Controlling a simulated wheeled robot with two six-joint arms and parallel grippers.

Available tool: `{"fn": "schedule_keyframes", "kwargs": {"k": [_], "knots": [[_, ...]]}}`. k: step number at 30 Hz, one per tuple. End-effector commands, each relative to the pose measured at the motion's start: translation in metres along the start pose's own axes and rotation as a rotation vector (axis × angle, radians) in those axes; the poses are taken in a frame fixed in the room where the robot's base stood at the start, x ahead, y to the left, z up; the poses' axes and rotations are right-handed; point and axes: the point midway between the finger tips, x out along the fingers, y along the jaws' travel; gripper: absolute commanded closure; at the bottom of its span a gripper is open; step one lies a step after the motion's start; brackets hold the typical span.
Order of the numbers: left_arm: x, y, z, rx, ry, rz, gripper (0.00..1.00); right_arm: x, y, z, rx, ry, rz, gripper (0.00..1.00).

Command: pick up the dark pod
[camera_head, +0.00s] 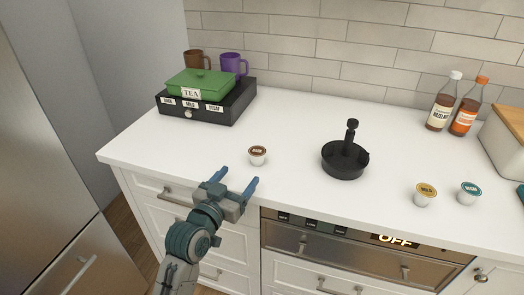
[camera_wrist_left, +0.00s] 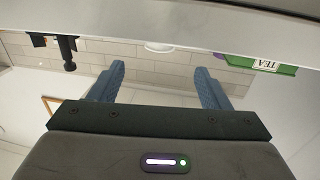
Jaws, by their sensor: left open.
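The dark pod (camera_head: 258,158), a small white cup with a brown lid, stands upright on the white counter, left of centre in the head view. My left gripper (camera_head: 237,180) is open and empty at the counter's front edge, in front of the pod and a little to its left. Its blue fingers point toward the counter and do not touch the pod. In the left wrist view my left gripper (camera_wrist_left: 159,72) shows with its fingers apart. A pale rounded shape beyond them there may be the pod, but I cannot tell. My right gripper is not in view.
A black round stand with a post (camera_head: 345,165) stands right of the pod. A yellow-lidded pod (camera_head: 424,196) and a teal-lidded pod (camera_head: 469,194) are farther right. A black drawer box (camera_head: 222,112) bears a green tea box (camera_head: 200,83) at back left. Bottles (camera_head: 440,110) stand at back right.

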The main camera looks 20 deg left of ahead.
Motion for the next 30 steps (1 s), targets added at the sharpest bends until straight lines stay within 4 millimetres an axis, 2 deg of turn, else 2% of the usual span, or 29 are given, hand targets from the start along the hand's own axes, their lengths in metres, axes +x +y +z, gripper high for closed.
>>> {"fn": "schedule_keyframes", "kwargs": {"k": [1, 2, 3, 6, 13, 20, 24, 30], "knots": [[0.01, 0.0, -0.003, -0.001, 0.002, 0.0, 0.29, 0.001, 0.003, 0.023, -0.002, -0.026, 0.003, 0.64], [0.015, 0.0, -0.003, -0.001, 0.002, 0.0, 0.29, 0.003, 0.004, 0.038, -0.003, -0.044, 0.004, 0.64], [0.022, 0.0, -0.003, -0.002, 0.002, 0.0, 0.29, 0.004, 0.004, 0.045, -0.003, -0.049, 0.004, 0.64], [0.035, 0.0, -0.002, -0.002, 0.001, 0.0, 0.29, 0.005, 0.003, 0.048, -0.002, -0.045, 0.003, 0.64], [0.05, 0.0, -0.003, -0.001, 0.0, 0.0, 0.29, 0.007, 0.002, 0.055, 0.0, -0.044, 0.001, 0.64], [0.077, 0.0, -0.006, -0.002, 0.0, 0.001, 0.29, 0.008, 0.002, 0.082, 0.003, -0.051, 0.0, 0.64], [0.093, 0.0, -0.005, -0.002, 0.001, 0.0, 0.29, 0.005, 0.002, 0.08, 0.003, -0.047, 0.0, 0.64], [0.096, 0.0, -0.003, -0.001, 0.0, 0.0, 0.29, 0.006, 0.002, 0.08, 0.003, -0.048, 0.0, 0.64]]}}
